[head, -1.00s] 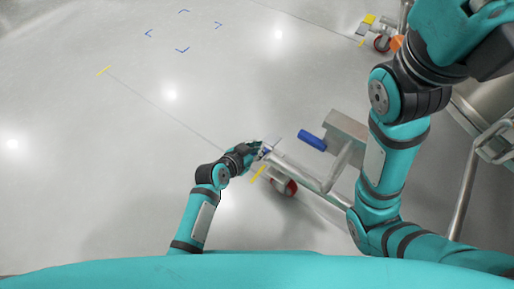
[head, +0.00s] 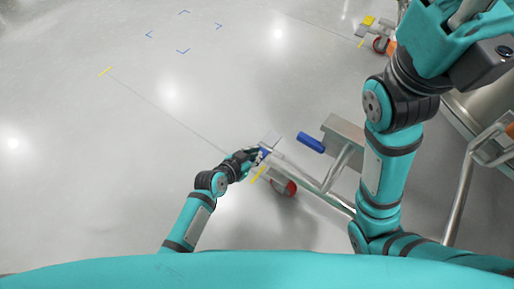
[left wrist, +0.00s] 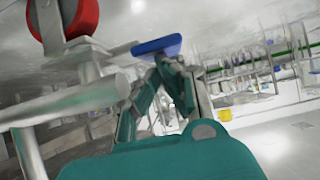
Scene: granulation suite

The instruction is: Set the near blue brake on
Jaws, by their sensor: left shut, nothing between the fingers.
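The near blue brake (head: 265,152) is a small blue pedal at the near end of the metal cart frame, close to a red caster wheel (head: 284,187). In the left wrist view the brake (left wrist: 157,45) is a flat blue plate just beyond my fingertips, with the red wheel (left wrist: 76,14) at upper left. My left gripper (head: 258,156) is shut and empty, right at the brake. Its fingers (left wrist: 163,66) point at the plate's underside in the wrist view; I cannot tell whether they touch it. My right arm rises at the right, and its gripper is out of view.
A thicker blue grip (head: 311,142) sticks out from a grey box (head: 343,136) on the cart frame. Another caster with a yellow part (head: 368,21) stands at the top right. The floor (head: 100,150) at left is clear, with yellow and blue marks.

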